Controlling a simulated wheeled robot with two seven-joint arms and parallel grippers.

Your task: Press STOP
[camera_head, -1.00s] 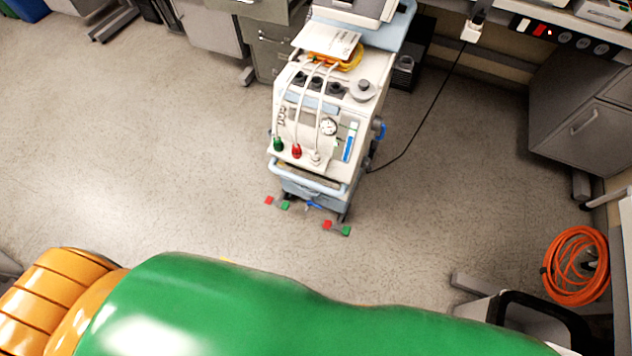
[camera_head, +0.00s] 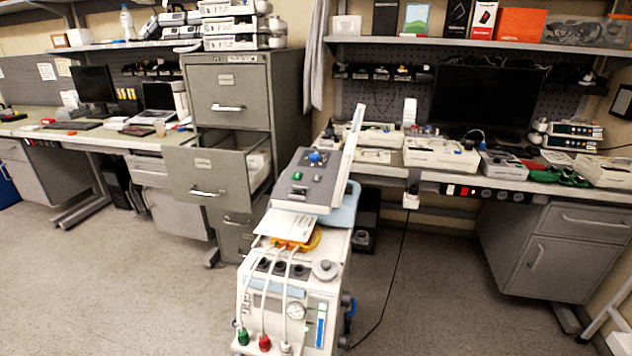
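Neither of my grippers is in view. No STOP marking is readable at this distance. A stack of white box-like devices, which look like infusion pumps, stands on the filing cabinet (camera_head: 229,24). Another small stack of similar devices (camera_head: 569,135) is at the right end of the right desk. More small devices (camera_head: 178,24) sit on the left shelf. White devices (camera_head: 441,155) lie on the right desk. I cannot tell which of these carries the STOP button.
A wheeled medical cart (camera_head: 318,272) with hoses stands in front, its panel raised. Behind it is the grey filing cabinet (camera_head: 229,88) with an open drawer (camera_head: 208,178). A black cable (camera_head: 399,270) hangs to the floor. Floor is free at the left (camera_head: 110,285) and right (camera_head: 460,300).

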